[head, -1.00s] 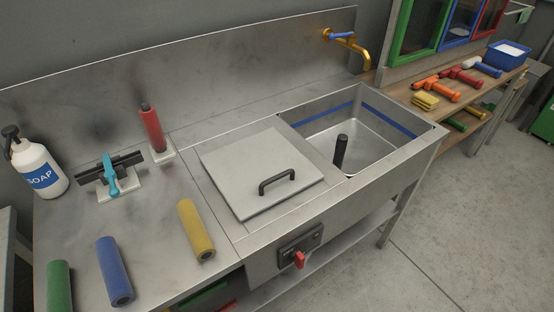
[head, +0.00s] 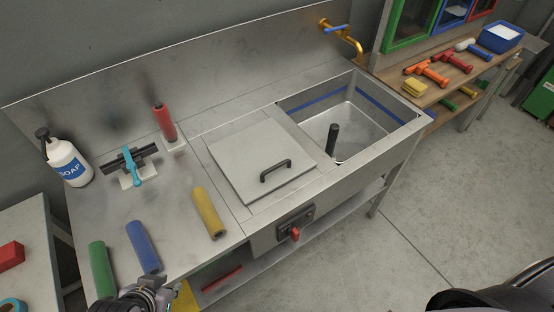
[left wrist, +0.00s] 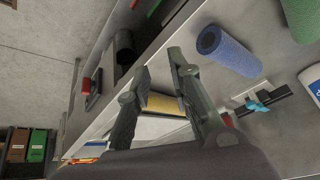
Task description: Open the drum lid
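The drum lid (head: 243,163) is a flat grey square plate with a black bar handle (head: 276,170), lying flat on the steel counter left of the sink basin. It looks closed. My left gripper (head: 150,298) is at the bottom left of the head view, by the counter's front edge and well short of the lid. In the left wrist view its two fingers (left wrist: 160,62) are apart with nothing between them. My right gripper is not in view.
Yellow (head: 209,212), blue (head: 143,247) and green (head: 102,269) rollers lie on the counter's left part. A red-handled switch (head: 295,233) is on the front panel. The sink basin (head: 365,130) holds a black upright post (head: 333,139). A soap bottle (head: 66,160) stands at the back left.

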